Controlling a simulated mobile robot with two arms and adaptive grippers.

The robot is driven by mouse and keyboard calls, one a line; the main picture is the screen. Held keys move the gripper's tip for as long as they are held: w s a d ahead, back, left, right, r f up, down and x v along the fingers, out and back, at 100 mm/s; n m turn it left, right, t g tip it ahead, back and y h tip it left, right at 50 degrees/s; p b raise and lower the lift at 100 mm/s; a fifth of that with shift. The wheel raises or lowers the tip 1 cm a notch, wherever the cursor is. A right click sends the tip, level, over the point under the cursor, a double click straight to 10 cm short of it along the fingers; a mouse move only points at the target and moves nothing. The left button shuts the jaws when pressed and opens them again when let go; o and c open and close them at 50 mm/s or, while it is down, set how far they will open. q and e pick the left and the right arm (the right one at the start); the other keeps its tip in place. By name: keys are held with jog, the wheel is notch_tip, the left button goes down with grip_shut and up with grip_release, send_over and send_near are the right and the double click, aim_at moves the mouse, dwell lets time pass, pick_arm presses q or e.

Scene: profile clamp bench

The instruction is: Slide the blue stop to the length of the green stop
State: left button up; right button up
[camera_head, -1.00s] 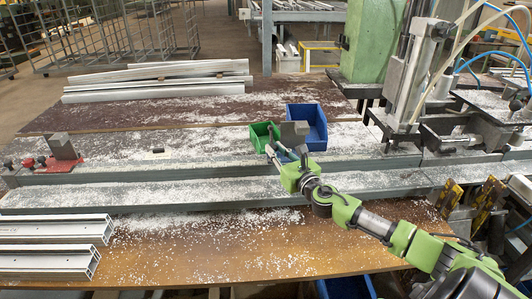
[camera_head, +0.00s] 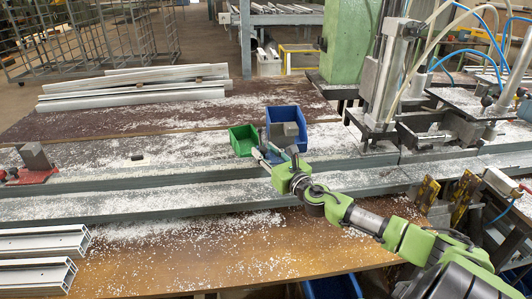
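My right gripper (camera_head: 277,158) is at the rail (camera_head: 178,176), just right of the green bin. A grey block (camera_head: 284,133) like the one on the red stop stands directly behind its fingers. The block's base is hidden by the gripper, so I cannot tell whether it is the blue stop. The fingers overlap the block's foot; their gap and any hold are unclear. A red stop (camera_head: 27,176) with its own grey block (camera_head: 35,156) sits at the rail's left end. I cannot make out a green stop. My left gripper is out of view.
A green bin (camera_head: 242,141) and a blue bin (camera_head: 292,115) stand behind the rail. A clamp machine (camera_head: 390,90) blocks the right. Aluminium profiles lie front left (camera_head: 40,275) and back left (camera_head: 130,97). The rail left of my gripper is mostly clear, with white chips.

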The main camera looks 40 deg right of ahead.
jog(key=shift+s, duration=0.1)
jog(key=shift+s+a+f, duration=0.1)
jog(key=shift+s, duration=0.2)
jog(key=s, duration=0.3)
jog(key=s+a, duration=0.1)
jog(key=s, duration=0.7)
jog(key=shift+a, duration=0.4)
